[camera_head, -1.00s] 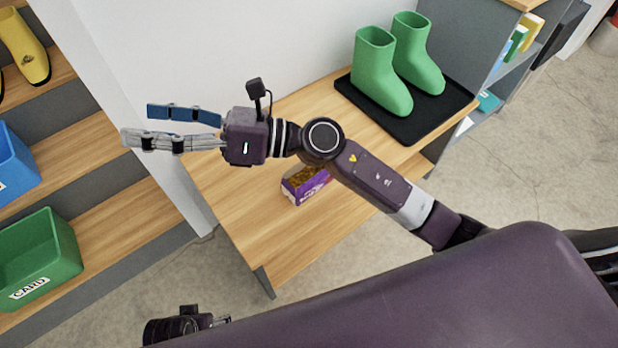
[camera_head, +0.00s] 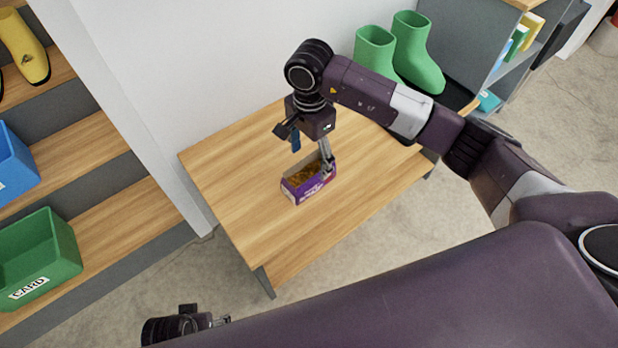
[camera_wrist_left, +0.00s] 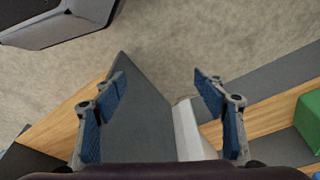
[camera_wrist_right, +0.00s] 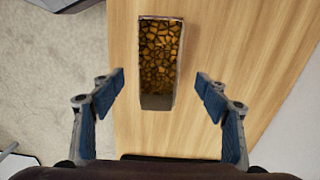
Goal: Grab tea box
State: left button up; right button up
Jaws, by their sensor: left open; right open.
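The tea box (camera_head: 302,184) is a small purple open-topped box with brown contents. It stands on the wooden table in the head view. In the right wrist view the tea box (camera_wrist_right: 159,60) lies ahead of the fingertips, roughly midway between their lines. My right gripper (camera_head: 312,157) is open, pointing down above and beside the box; one finger overlaps the box's right end in the head view. In the right wrist view my right gripper (camera_wrist_right: 160,90) has nothing between its fingers. My left gripper (camera_wrist_left: 162,88) is open and empty in the left wrist view, over the floor and furniture edge.
The wooden table (camera_head: 240,190) is clear around the box. Left shelves hold a green bin (camera_head: 38,255) and a blue bin (camera_head: 12,165). A white wall (camera_head: 200,60) stands behind the table.

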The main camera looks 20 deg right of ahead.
aim_at(309, 171)
jog(key=f, duration=0.5)
jog(key=shift+s+a, duration=0.2)
jog(key=shift+s, duration=0.15)
jog(key=shift+f, duration=0.3)
jog(key=c, duration=1)
jog(key=shift+r, duration=0.1)
jog(key=c, duration=0.3)
pick_arm(q)
jog(key=r, duration=0.1)
jog(key=w+r, duration=0.1)
jog(key=shift+r, duration=0.35)
pick_arm(e)
jog(key=shift+c, duration=0.3)
jog(key=shift+w+r, duration=0.1)
